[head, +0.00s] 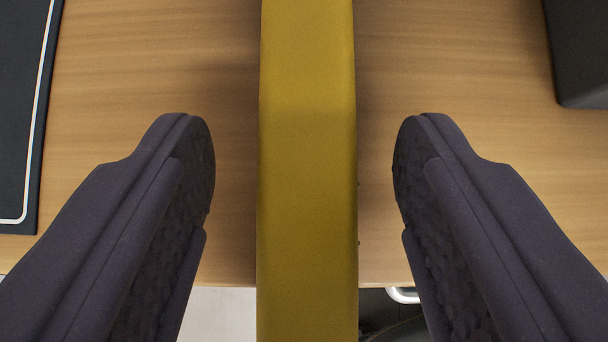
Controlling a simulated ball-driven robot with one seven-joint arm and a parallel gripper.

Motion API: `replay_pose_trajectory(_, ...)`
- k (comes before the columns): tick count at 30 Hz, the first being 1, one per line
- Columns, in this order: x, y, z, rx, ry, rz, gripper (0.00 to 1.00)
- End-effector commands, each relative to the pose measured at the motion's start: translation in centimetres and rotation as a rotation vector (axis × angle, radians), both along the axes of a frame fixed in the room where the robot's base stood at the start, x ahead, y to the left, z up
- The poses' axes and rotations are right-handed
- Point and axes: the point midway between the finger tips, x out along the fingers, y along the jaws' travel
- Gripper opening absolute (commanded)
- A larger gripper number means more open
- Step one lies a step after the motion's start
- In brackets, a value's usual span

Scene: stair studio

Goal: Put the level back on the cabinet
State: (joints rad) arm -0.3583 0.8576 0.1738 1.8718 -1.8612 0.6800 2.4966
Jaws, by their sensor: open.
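The level (307,150) is a long yellow bar that runs from the top to the bottom of the view. It lies over a light wooden top (150,100) and reaches past that top's near edge. I cannot tell whether this top is the cabinet. Both ends of the level are out of view. My gripper (303,165) is open, with one dark finger on each side of the level. A gap shows between each finger and the bar, so neither finger appears to touch it.
A dark flat mat or board with a white line (20,130) lies at the left. A dark grey block-like object (582,50) stands at the upper right. Below the wooden edge are a pale floor (222,315) and a curved pale metal piece (403,295).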

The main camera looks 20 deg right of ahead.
Motion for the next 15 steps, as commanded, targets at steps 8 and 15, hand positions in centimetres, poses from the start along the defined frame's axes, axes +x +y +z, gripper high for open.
replay_pose_trajectory(8, -4.5, 1.7, 5.0, 0.000, -0.001, 0.002, 0.58)
replay_pose_trajectory(15, -6.7, 2.4, 7.2, 0.000, 0.000, 0.001, 0.58)
